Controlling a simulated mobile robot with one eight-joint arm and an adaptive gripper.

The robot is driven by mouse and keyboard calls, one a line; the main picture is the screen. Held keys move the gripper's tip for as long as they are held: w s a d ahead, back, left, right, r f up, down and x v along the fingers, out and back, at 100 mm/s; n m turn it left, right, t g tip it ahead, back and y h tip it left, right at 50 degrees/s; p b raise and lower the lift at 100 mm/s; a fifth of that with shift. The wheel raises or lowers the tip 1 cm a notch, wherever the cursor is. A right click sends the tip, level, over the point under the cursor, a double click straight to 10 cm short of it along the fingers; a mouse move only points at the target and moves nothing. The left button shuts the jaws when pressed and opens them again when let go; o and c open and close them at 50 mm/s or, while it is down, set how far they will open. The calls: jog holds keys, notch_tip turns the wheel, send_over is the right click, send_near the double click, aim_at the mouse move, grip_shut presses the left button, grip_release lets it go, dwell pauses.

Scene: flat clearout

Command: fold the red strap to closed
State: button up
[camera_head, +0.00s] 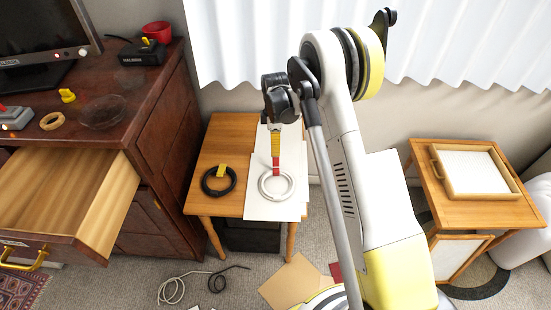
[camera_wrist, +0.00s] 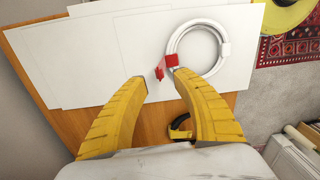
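The red strap (camera_wrist: 172,60) sits on the white cable coil (camera_wrist: 168,42), at its near left side in the wrist view. A red flap of it stands out from the ring, so the strap looks open. In the head view the strap (camera_head: 276,170) shows at the coil's far edge, just below my gripper. My gripper (camera_wrist: 160,76) points down with its two yellow fingers apart. The red flap shows in the gap between the fingertips, close to the right one. I cannot tell whether a finger touches it. The gripper holds nothing that I can see.
White sheets (camera_head: 262,205) lie under the coil on a small wooden table (camera_head: 235,130). A black coil with a yellow strap (camera_head: 219,180) lies to the left. An open drawer (camera_head: 70,190) juts out farther left. A second small table (camera_head: 480,212) holds a tray at right.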

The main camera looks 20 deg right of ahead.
aim_at(275, 163)
notch_tip(275, 163, down, 5)
jog(key=shift+s+r+b, duration=0.15)
jog(key=shift+r+b, duration=0.05)
jog(key=shift+b, duration=0.5)
grip_shut()
jog(key=shift+s+r+t, duration=0.1)
jog(key=shift+t, duration=0.2)
jog(key=shift+s+a+r+t+h, duration=0.15)
jog(key=shift+s+t+h, duration=0.4)
jog(key=shift+t, duration=0.65)
jog(key=shift+s+a+t, duration=0.2)
jog(key=shift+s+t, duration=0.45)
jog(key=shift+t, duration=0.65)
jog(key=shift+h, duration=0.25)
